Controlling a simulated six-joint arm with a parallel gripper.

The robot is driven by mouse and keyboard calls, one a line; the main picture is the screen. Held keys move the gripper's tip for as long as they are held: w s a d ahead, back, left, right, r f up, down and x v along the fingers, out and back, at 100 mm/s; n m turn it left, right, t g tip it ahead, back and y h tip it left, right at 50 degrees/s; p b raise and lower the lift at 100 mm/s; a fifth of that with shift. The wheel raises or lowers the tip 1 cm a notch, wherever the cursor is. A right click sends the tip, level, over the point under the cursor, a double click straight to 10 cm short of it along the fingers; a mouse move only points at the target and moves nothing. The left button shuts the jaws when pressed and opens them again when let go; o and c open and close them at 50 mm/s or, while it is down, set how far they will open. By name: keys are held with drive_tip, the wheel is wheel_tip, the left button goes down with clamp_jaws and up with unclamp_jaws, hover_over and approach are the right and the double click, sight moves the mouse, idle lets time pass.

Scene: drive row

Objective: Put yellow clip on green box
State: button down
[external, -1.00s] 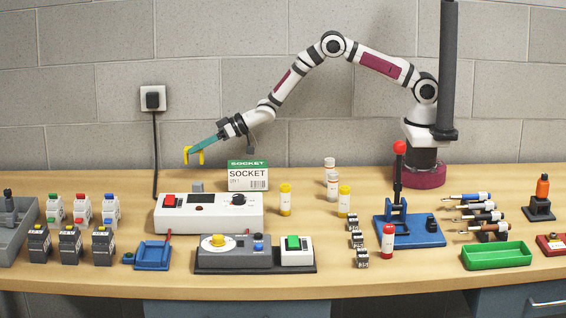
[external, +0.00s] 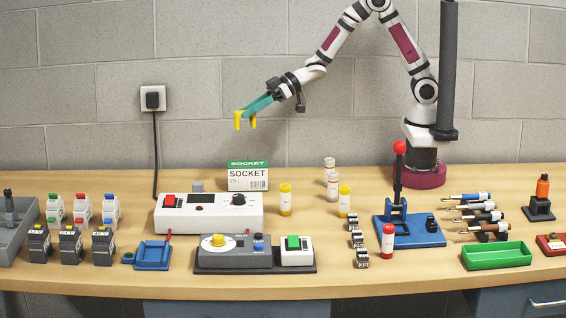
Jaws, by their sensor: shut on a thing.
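My gripper (external: 249,110), with teal fingers, is shut on the yellow clip (external: 238,122). The clip is a small U shape with its two legs hanging down. It is held in the air at upper centre-left, well above the bench and apart from everything on it. A white carton with a green top (external: 248,163), marked SOCKET, stands on the bench below the clip. An open green tray (external: 498,262) lies at the front right, far from my gripper, and looks empty. I cannot tell which of these two is the green box.
A white control unit (external: 180,217) and a grey one (external: 222,262) stand in front of the carton. Yellow-capped vials (external: 285,201) stand to its right. A blue press with a red knob (external: 399,148) and a dark vertical post (external: 446,70) rise at the right.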

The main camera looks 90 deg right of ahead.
drive_tip(key=shift+s+d+f+n+y, duration=0.15)
drive_tip(key=shift+n+y, duration=0.15)
drive_tip(key=shift+n, duration=0.2)
hover_over(252, 163)
drive_tip(key=shift+g, duration=0.4)
wheel_tip(252, 163, down, 10)
drive_tip(key=shift+f, duration=0.1)
drive_tip(key=shift+f, duration=0.1)
drive_tip(key=c, duration=0.5)
unclamp_jaws()
